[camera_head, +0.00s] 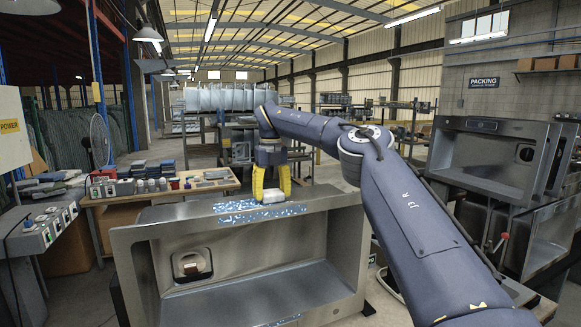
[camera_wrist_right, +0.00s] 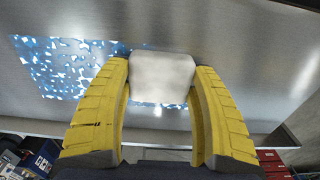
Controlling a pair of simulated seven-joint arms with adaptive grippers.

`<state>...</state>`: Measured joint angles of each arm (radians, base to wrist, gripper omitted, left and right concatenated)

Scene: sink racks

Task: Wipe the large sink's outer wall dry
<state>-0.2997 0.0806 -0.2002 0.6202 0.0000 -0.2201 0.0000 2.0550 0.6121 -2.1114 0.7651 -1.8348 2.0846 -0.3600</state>
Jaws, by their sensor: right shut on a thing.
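The large steel sink (camera_head: 135,236) rests on its side in the middle of the head view, its open bowl facing me. Its outer wall (camera_head: 335,196) forms the top face. A blue-and-white speckled wet patch (camera_head: 236,207) lies on that wall; it also shows in the right wrist view (camera_wrist_right: 60,70), mostly left of the gripper. My right gripper (camera_head: 271,193) points down, its yellow fingers shut on a white block-like wiping pad (camera_wrist_right: 162,75). The pad is at the wall, with speckles on both sides of it in the head view. Whether it presses on the wall is unclear. My left gripper is out of view.
A second sink (camera_head: 490,158) stands at the right. A wooden workbench (camera_head: 155,193) with tools and small jars is behind at the left. A control box with switches (camera_head: 46,228) stands at the left edge.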

